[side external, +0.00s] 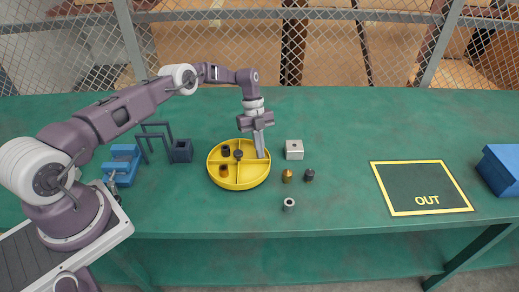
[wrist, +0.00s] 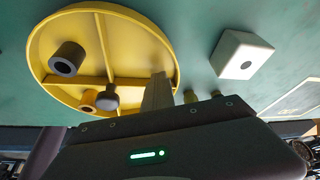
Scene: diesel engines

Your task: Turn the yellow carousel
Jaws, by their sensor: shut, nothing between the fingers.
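The yellow carousel (side external: 240,183) is a round, shallow tray on the green bench, split by crossing ribs into compartments. A dark knob (side external: 238,154) stands at its centre. A dark ring (side external: 225,150) lies in the far left compartment and an orange-brown part (side external: 223,170) in the near left one. My gripper (side external: 261,155) is shut and empty, pointing down at the right part of the carousel, inside or right at its rim. In the wrist view the shut fingers (wrist: 158,92) overlap the carousel (wrist: 62,25) near its rim; I cannot tell whether they touch it.
A pale block with a hole (side external: 294,150) stands right of the carousel. A brass part (side external: 287,175), a dark part (side external: 309,174) and a grey ring (side external: 289,203) stand nearby. A blue vise (side external: 122,165) and dark box (side external: 181,151) are left. The OUT square (side external: 395,190) is empty.

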